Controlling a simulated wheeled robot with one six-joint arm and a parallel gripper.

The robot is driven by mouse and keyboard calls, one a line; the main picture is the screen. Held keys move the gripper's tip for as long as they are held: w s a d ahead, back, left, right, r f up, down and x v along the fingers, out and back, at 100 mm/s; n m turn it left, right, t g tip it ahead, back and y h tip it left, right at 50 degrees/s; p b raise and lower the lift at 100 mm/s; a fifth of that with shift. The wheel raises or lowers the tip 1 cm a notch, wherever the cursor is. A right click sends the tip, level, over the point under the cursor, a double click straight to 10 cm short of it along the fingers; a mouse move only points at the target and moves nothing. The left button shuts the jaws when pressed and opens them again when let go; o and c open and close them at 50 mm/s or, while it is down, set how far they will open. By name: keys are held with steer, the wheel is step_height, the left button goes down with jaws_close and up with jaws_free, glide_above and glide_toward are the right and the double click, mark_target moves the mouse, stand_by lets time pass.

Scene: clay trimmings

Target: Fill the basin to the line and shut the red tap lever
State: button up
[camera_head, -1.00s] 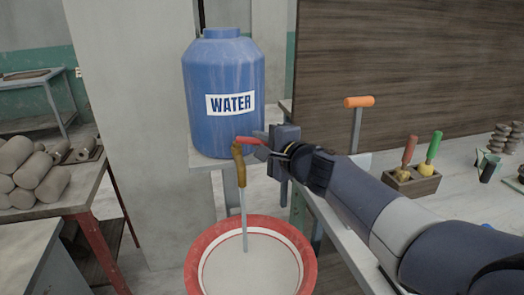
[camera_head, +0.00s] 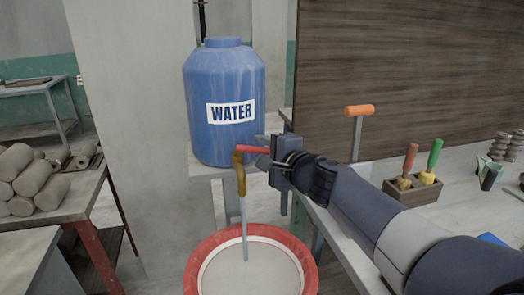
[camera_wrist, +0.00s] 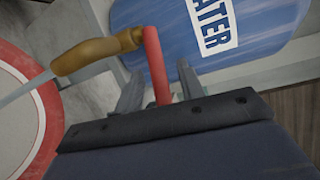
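The blue water barrel (camera_head: 224,85) stands on a ledge with its brass tap (camera_head: 240,178) at the front. The red tap lever (camera_head: 252,149) points right from the tap. A thin water stream (camera_head: 244,225) runs from the spout into the basin. The basin (camera_head: 208,252) has a broad red rim and whitish inside; I cannot clearly tell the water level against the line. My gripper (camera_head: 268,152) is at the lever's right end. In the wrist view the red lever (camera_wrist: 156,62) lies between my gripper's (camera_wrist: 158,88) spread fingers, with a gap visible beside it.
A workbench (camera_head: 345,240) runs along the right under my arm. On it are an orange-handled tool (camera_head: 359,112) and a wooden holder (camera_head: 412,190) with red- and green-handled tools. Clay rolls (camera_head: 35,180) lie on a table at the left.

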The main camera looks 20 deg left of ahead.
steer(key=v, duration=1)
steer(key=shift+d, duration=0.15)
steer(key=shift+s+r, duration=0.1)
steer(key=shift+c, duration=0.6)
